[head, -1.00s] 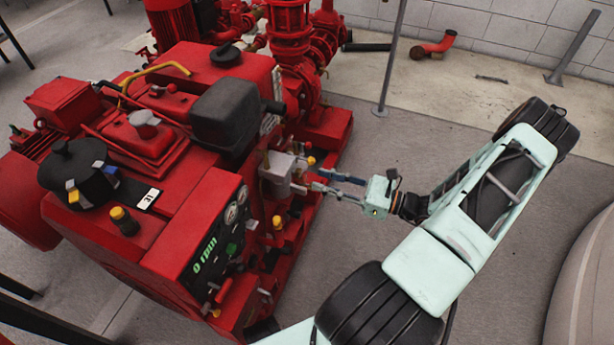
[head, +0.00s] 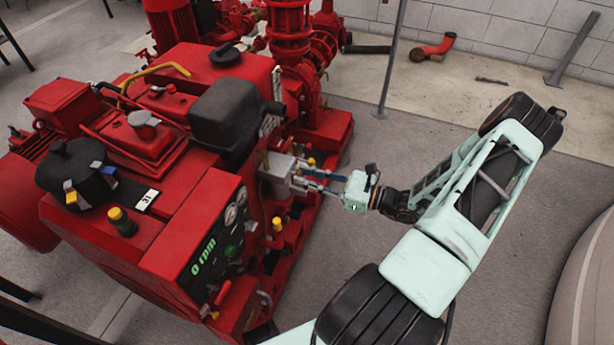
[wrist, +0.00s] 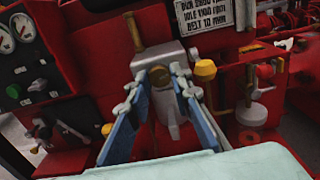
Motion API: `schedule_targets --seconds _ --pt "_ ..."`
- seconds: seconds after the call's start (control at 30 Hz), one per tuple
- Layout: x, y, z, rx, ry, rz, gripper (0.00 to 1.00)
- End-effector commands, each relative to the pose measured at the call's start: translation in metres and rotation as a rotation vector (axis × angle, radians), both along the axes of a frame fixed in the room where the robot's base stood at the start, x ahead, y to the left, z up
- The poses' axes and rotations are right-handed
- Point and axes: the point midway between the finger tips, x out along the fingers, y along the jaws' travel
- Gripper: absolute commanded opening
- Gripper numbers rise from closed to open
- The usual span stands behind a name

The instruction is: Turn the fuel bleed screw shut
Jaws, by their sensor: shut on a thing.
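A grey fuel filter block (head: 276,178) sits on the red engine's near side; it also shows in the wrist view (wrist: 166,52). The fuel bleed screw (wrist: 160,77) appears as a small dark part on the block's face, partly hidden between my fingertips. My gripper (head: 299,179) reaches the block from the right. In the wrist view my gripper (wrist: 161,78) has its fingertips on either side of the screw, shut on it. The screw's exact angle is too small to tell.
A control panel (head: 215,240) with gauges and switches is left of the block. Yellow-capped fittings (wrist: 205,70) stand close right of my fingers. A brass rod (wrist: 134,32) rises above the block. A grey pole (head: 391,60) stands behind.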

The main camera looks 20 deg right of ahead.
Motion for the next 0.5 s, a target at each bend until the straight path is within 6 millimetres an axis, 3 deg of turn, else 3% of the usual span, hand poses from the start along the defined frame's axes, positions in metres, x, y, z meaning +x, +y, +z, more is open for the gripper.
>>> schedule_targets --seconds 0.5 --pt "-0.0002 -0.0001 0.0016 0.115 0.114 0.0 0.0"
